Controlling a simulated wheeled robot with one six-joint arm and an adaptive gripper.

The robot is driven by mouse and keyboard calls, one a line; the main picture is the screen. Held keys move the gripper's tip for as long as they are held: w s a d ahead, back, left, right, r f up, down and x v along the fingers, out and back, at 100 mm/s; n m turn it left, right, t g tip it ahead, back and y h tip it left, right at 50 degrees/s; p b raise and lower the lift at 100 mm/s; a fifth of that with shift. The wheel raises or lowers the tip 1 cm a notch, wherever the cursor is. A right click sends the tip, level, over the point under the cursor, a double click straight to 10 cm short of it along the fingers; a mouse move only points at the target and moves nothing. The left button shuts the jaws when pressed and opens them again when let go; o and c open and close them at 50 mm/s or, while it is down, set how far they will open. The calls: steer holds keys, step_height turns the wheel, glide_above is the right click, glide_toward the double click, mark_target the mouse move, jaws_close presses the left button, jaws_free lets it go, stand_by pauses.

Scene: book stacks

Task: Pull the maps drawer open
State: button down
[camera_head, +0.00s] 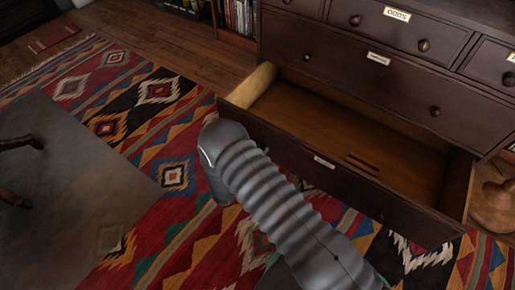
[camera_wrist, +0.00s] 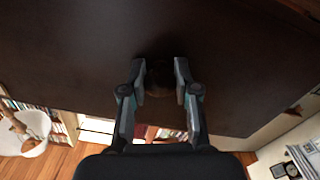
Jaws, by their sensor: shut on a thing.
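The bottom drawer (camera_head: 345,178) of a dark wooden chest is pulled well out, showing its pale wooden inside. A small label (camera_head: 324,161) sits on its front, but its words are too small to read. In the wrist view, my gripper (camera_wrist: 159,80) is shut on a round dark knob (camera_wrist: 158,76) on the drawer front (camera_wrist: 70,50). In the head view, my grey ribbed arm reaches to the left part of the drawer front and hides the gripper and the held knob. The drawer's right knob (camera_head: 380,216) is free.
Closed drawers are above, one labelled ODDS (camera_head: 397,14). A patterned rug (camera_head: 180,235) covers the floor before the chest. A grey table top (camera_head: 50,200) is at left. A bookshelf (camera_head: 240,16) stands beside the chest. A brown rounded object (camera_head: 492,205) is at right.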

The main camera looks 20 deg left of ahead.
steer(key=c, duration=0.8)
jaws_free()
steer(key=v, duration=1.2)
steer(key=shift+s, duration=0.1)
